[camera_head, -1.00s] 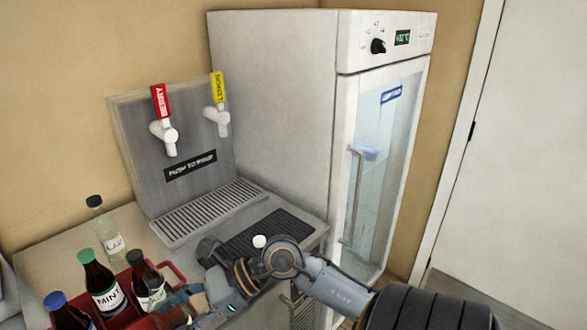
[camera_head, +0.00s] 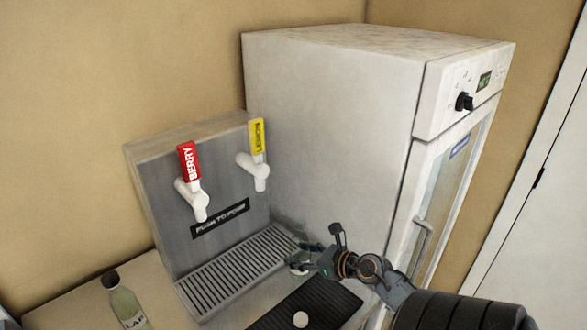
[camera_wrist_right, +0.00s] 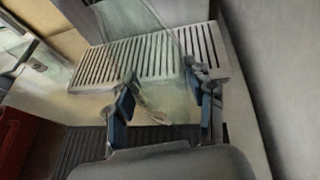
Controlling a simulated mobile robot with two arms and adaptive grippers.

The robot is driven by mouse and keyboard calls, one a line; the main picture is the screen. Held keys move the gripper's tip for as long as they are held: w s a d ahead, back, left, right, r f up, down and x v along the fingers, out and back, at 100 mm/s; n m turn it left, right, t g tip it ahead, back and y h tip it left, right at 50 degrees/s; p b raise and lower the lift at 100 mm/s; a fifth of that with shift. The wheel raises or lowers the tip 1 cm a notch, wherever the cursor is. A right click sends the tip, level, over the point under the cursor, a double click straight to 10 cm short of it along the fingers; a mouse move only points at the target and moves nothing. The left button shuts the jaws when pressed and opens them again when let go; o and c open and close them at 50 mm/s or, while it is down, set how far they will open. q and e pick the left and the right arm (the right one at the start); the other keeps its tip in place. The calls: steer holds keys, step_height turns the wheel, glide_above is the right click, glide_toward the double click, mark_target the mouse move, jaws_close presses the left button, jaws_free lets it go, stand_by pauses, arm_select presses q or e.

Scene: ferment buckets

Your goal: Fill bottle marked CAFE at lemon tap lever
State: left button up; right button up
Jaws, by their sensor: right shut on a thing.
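The lemon tap has a yellow lever (camera_head: 257,136) above a white spout (camera_head: 258,174), at the right of the metal dispenser (camera_head: 230,185). My right gripper (camera_head: 301,257) is shut on a clear glass bottle (camera_head: 299,266) beside the right end of the drip grille, below and right of the lemon spout. In the right wrist view the bottle (camera_wrist_right: 160,60) is see-through and sits between the fingers (camera_wrist_right: 163,90). It looks empty, and its label cannot be read. My left gripper is not in view.
A red BERRY lever (camera_head: 188,162) is left of the lemon one. The slotted drip grille (camera_head: 235,268) lies below the taps. A labelled bottle (camera_head: 126,305) stands front left. A tall fridge (camera_head: 330,130) closes off the right.

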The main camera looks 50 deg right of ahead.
steer(key=shift+w, duration=0.4)
steer(key=w+b, duration=0.1)
steer(key=w, duration=0.3)
steer(key=w+d+b, duration=0.1)
steer(key=w, duration=0.4)
steer(key=w+b, duration=0.1)
steer(key=w, duration=0.3)
steer(key=shift+w+d, duration=0.25)
steer(key=shift+w, duration=0.75)
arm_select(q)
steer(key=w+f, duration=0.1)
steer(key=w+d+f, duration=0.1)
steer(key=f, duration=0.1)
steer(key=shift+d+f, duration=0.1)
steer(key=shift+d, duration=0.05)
arm_select(e)
steer(key=shift+r, duration=0.1)
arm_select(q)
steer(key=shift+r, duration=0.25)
arm_select(e)
steer(key=shift+s, duration=0.1)
arm_select(q)
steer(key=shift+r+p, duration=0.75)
steer(key=shift+p, duration=0.15)
arm_select(e)
steer(key=shift+s+a, duration=0.15)
steer(key=shift+s, duration=1.35)
